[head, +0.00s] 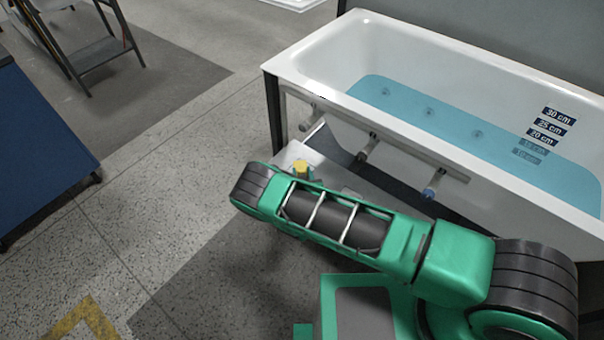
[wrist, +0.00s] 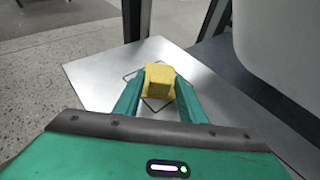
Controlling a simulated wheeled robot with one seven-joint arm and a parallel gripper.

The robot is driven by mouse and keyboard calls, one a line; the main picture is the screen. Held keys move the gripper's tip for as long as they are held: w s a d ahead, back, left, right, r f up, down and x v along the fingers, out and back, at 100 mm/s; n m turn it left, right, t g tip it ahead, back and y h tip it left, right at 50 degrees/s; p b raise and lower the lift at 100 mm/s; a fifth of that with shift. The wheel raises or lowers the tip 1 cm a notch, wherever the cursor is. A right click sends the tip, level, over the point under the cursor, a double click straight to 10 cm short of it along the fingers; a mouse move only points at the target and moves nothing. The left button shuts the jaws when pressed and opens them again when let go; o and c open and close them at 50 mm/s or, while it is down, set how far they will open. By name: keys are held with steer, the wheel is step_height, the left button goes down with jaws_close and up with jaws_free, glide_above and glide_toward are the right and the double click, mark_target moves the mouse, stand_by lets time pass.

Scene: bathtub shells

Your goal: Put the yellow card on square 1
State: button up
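In the head view the yellow piece (head: 301,168) shows just beyond the end of my arm. Below it is a grey metal plate (wrist: 95,80) with a thin dark square outline (wrist: 128,77), partly hidden by the piece and fingers. No number is readable on the outline. I cannot tell whether the piece rests on the plate or hangs just above it.
A white bathtub (head: 330,50) with blue water and depth labels (head: 548,128) stands along the right. Valves (head: 367,147) stick out below the tub rim. Open floor (head: 150,190) lies to the left.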

steer(key=shift+r, duration=0.1)
steer(key=v, duration=1.2)
stand_by(0.4)
steer(key=shift+s, duration=0.1)
